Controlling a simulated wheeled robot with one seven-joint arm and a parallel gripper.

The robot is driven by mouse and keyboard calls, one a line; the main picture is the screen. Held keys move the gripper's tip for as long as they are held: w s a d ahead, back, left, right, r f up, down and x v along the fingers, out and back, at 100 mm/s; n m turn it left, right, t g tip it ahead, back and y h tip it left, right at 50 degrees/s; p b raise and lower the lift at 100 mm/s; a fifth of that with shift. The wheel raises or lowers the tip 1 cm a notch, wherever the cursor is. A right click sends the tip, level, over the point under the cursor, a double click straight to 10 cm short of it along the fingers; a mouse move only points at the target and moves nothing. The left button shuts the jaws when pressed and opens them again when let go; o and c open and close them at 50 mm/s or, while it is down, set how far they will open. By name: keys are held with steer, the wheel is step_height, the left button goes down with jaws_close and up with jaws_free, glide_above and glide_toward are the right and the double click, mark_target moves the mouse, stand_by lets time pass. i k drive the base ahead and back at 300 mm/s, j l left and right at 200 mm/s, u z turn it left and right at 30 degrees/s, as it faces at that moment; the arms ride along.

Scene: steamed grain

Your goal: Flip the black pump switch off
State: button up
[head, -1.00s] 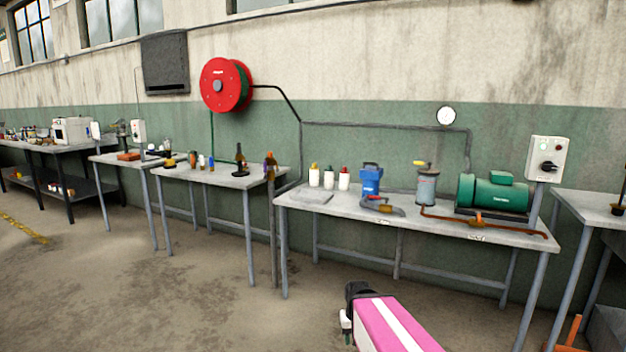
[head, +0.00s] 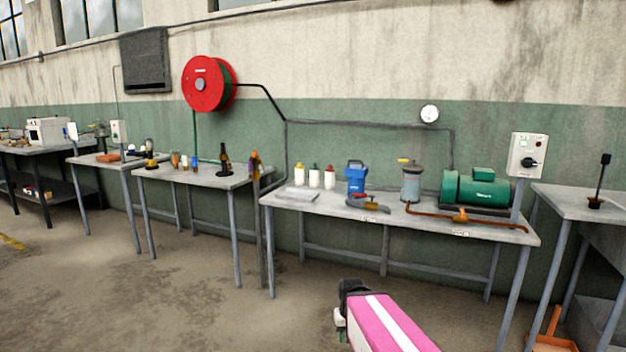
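The black pump switch (head: 529,162) is a dark rotary knob on a pale grey control box (head: 525,143). The box stands on a post at the right end of the pump bench, with small indicator lights above the knob. The green pump motor (head: 482,188) sits on the bench to the left of the box. My pink and white arm shows at the bottom centre, low in front of the bench and well apart from the switch. Its dark end is in view, but my gripper's fingers cannot be made out.
The pump bench (head: 330,205) carries white bottles, a blue container (head: 356,177), a grey canister (head: 411,183) and orange piping. Another table (head: 575,203) stands at the right, with an orange object (head: 548,330) below it. The floor in front is open.

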mark_target(527, 162)
steer(key=z, duration=1.55)
